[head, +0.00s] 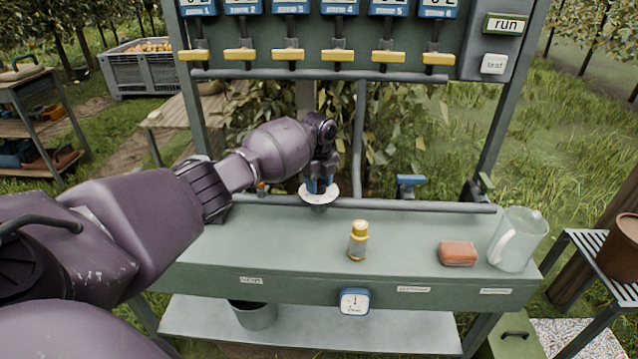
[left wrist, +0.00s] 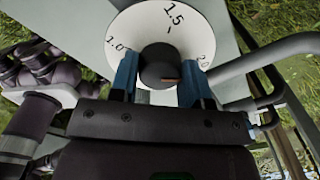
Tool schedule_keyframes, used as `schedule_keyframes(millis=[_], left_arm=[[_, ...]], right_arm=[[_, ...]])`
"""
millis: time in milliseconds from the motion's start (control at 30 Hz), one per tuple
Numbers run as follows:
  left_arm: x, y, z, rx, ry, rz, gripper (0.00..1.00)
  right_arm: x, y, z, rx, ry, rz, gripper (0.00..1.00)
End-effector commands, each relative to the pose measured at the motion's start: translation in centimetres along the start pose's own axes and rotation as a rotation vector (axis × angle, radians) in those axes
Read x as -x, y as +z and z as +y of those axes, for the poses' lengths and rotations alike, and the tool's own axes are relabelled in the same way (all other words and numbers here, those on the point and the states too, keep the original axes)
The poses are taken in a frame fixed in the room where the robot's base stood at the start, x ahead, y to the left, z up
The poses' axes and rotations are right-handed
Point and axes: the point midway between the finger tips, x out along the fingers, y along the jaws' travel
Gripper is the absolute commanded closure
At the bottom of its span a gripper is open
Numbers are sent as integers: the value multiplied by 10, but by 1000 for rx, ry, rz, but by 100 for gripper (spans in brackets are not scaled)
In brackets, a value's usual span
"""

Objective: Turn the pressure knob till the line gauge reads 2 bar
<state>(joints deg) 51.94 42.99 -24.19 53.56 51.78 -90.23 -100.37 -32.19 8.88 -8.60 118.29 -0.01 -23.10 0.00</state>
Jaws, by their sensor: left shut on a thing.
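The pressure knob (left wrist: 158,66) is a dark round knob at the centre of a white dial plate marked 1.0, 1.5 and 2.0. A small tan mark shows on the knob's lower right part. The dial plate (head: 311,196) also shows in the head view, at the bench's back edge. My left gripper (head: 320,184) reaches down over it. In the left wrist view its blue fingers (left wrist: 159,80) are shut on the knob from both sides. A blue-framed gauge (head: 355,301) sits on the bench front; its needle looks roughly upright, its figures too small to read. My right gripper is out of view.
A blue-handled valve (head: 408,182) is on the rear pipe. A panel with yellow levers (head: 337,55) hangs above. The bench's middle left is clear.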

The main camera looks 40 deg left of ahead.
Motion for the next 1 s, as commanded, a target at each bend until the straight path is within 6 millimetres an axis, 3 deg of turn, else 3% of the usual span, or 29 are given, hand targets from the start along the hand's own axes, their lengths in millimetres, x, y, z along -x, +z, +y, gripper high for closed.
schedule_keyframes(millis=[467,500,633,1000], left_arm=[[0,-1,0,-16,1,1,81],[0,-1,0,-16,1,1,54],[0,-1,0,-15,1,1,34],[5,0,0,-14,-2,-1,31]], right_arm=[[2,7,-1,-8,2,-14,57],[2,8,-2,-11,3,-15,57],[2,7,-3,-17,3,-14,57],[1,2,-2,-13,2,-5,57]])
